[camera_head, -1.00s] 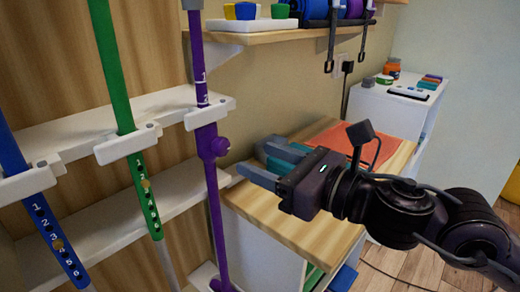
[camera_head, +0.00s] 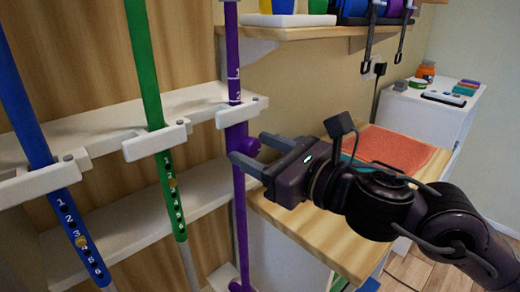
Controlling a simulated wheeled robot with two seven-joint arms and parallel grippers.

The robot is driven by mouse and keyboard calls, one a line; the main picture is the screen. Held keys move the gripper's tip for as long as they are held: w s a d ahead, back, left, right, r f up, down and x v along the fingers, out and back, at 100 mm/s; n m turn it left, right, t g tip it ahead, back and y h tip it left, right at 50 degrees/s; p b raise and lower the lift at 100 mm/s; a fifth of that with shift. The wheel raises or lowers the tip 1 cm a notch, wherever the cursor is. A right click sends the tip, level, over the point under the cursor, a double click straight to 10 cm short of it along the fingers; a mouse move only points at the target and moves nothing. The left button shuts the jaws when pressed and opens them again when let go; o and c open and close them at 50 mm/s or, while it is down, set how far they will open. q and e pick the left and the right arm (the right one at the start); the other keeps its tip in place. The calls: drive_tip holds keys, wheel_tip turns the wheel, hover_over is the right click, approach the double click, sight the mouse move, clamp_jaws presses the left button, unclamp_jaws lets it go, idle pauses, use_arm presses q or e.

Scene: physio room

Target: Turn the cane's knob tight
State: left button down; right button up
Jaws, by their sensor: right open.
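The purple cane (camera_head: 239,205) stands upright in a white clip (camera_head: 237,113) on the rack. Its round purple knob (camera_head: 250,146) sticks out to the right, just below the clip. My right gripper (camera_head: 253,152) is open, its two grey fingers pointing left at the knob. One finger lies above and behind the knob, the other below and in front, near the cane's shaft. I cannot tell whether either finger touches it. My left gripper is not in view.
A green cane (camera_head: 147,80) and a blue cane (camera_head: 27,110) hang in clips to the left. A wooden-topped cabinet (camera_head: 300,232) with an orange cloth (camera_head: 392,147) stands under my right arm. A shelf (camera_head: 310,31) with boxes is above.

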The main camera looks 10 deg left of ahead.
drive_tip(key=c, duration=0.9)
drive_tip(key=shift+m, duration=0.8)
drive_tip(key=shift+c, duration=0.3)
drive_tip(key=o, duration=1)
drive_tip(key=shift+c, duration=0.2)
drive_tip(key=v, duration=0.8)
